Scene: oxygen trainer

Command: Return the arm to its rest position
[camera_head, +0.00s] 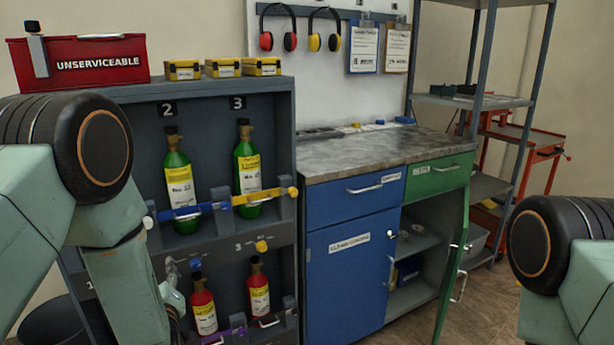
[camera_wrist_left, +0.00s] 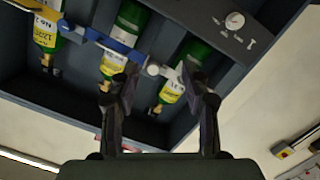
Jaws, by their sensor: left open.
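My left arm (camera_head: 110,250) comes in from the left of the head view, in front of the cylinder rack (camera_head: 215,100). Part of my left gripper (camera_head: 172,295) shows low beside the rack, near a red bottle (camera_head: 203,305). In the left wrist view my left gripper (camera_wrist_left: 160,88) is open, its two fingers spread with nothing held between them. Green bottles (camera_wrist_left: 182,72) show behind the fingers, tilted in that picture. Part of my right arm (camera_head: 570,260) shows at the right edge of the head view; its gripper is out of view.
Green bottles (camera_head: 180,185) stand behind blue and yellow latches, above red ones. A red box (camera_head: 80,62) and yellow cases (camera_head: 222,68) sit on the rack. The blue cabinet (camera_head: 345,265) is beside it; its green door (camera_head: 453,265) stands open.

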